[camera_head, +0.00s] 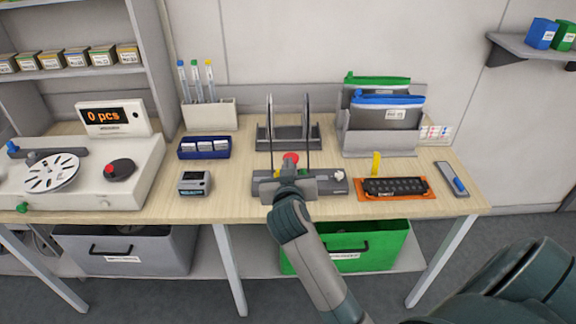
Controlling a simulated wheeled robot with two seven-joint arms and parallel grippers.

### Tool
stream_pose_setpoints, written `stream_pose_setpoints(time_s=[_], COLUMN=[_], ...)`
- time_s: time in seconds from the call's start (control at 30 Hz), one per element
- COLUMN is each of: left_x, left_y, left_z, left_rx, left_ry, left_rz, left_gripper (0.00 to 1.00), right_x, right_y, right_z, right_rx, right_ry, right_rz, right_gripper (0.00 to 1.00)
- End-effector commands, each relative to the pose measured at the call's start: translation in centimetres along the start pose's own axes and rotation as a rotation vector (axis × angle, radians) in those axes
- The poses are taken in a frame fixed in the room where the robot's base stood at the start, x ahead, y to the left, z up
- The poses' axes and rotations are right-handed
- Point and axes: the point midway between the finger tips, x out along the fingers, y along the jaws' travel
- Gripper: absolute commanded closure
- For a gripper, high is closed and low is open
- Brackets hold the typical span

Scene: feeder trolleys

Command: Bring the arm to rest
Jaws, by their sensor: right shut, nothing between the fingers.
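My right arm reaches up from the bottom right to the middle of the bench. Its gripper (289,182) is over the front of a grey splicing device (328,187) with a red knob (290,158). The gripper is shut and holds nothing. Its wrist and body hide part of the device, and I cannot tell whether it touches it. My left gripper is not in view.
Behind the gripper is a black upright stand (264,140). An orange tray (420,192) and a blue-and-grey tool (452,179) lie to the right. A small grey device (194,184) and reel machine (133,180) are left. Below is a green bin (385,240).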

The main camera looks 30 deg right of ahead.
Motion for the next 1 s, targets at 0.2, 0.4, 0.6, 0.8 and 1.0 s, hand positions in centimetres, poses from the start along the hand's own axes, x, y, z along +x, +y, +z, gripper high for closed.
stream_pose_setpoints(time_s=[0.2, 0.4, 0.6, 0.8, 1.0], left_x=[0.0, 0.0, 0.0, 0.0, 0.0], left_y=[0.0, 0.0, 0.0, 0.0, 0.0], left_z=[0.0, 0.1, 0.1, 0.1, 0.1], left_rx=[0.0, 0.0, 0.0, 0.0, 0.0], left_ry=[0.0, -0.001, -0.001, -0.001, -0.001], left_rz=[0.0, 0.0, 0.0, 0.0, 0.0], left_gripper=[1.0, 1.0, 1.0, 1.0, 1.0], right_x=[0.0, -0.4, -2.9, -9.1, -17.0], right_y=[0.0, 0.0, 0.1, 0.7, 1.5], right_z=[0.0, 1.1, 6.7, 16.1, 23.9], right_rx=[0.0, -0.011, -0.071, -0.185, -0.301], right_ry=[0.0, -0.023, -0.152, -0.388, -0.616], right_rz=[0.0, -0.009, -0.063, -0.183, -0.333], right_gripper=[1.0, 1.0, 1.0, 1.0, 1.0])
